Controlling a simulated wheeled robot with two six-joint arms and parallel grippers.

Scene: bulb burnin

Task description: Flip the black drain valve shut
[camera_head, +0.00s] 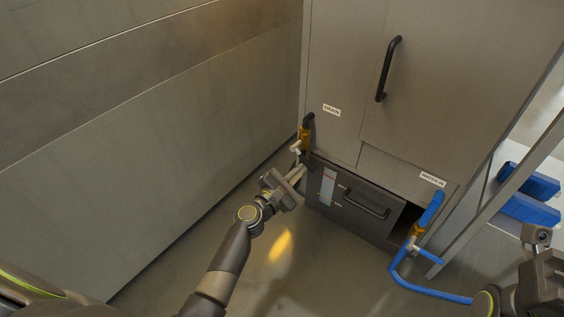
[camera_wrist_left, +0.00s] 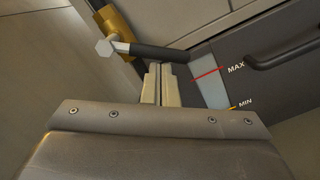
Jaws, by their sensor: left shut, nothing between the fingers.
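The drain valve has a brass body (camera_head: 304,134) low on the cabinet's left edge, below the DRAIN label (camera_head: 332,110). In the left wrist view, its black lever (camera_wrist_left: 160,51) points right from a hex nut (camera_wrist_left: 104,48), at a steep angle across the brass body. My left gripper (camera_head: 298,174) is shut and empty. In the left wrist view its fingertips (camera_wrist_left: 161,69) are just below the black lever, partly overlapping its lower edge; I cannot tell whether they touch. My right gripper (camera_head: 540,280) is at the lower right, its fingers not clearly visible.
A dark drawer (camera_head: 350,222) with a handle and a MAX/MIN level strip (camera_head: 328,186) is right of the valve. A blue-handled valve (camera_head: 430,210) with a blue hose (camera_head: 430,290) is further right. A metal wall (camera_head: 150,150) is on the left. Blue bins (camera_head: 528,208) sit at right.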

